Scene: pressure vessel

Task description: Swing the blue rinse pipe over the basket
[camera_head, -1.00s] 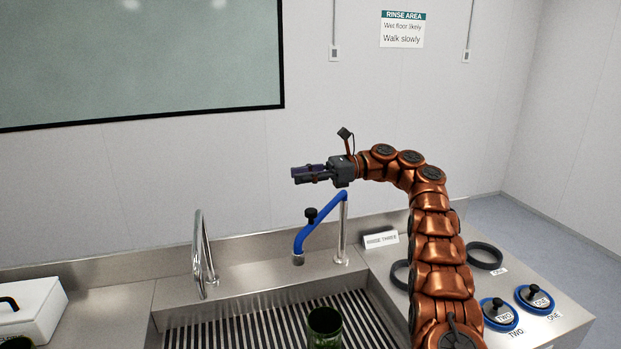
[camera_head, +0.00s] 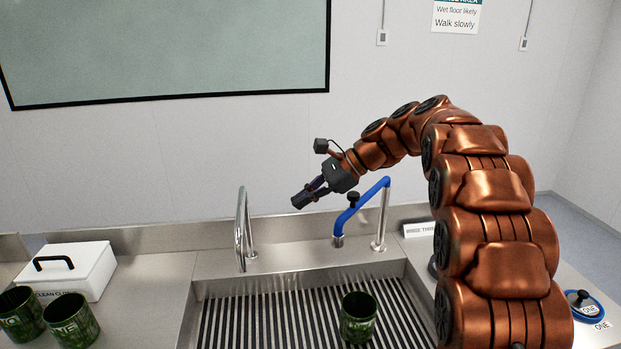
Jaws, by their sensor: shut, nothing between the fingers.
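The blue rinse pipe (camera_head: 362,205) has a black knob on top and hangs from an upright silver post (camera_head: 382,222) behind the sink. Its outlet end points down over the back edge of the sink. A green basket-like cup (camera_head: 358,318) stands upright on the slatted sink grate, in front of the pipe's outlet; I cannot tell if it is the basket. My gripper (camera_head: 303,198) is shut and empty.
A silver tap (camera_head: 242,230) stands left of the pipe. A white box with a black handle (camera_head: 72,270) and two green cups (camera_head: 70,320) are on the left counter. The slatted grate (camera_head: 265,325) is otherwise clear. A ring-based black knob (camera_head: 582,302) is at the right.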

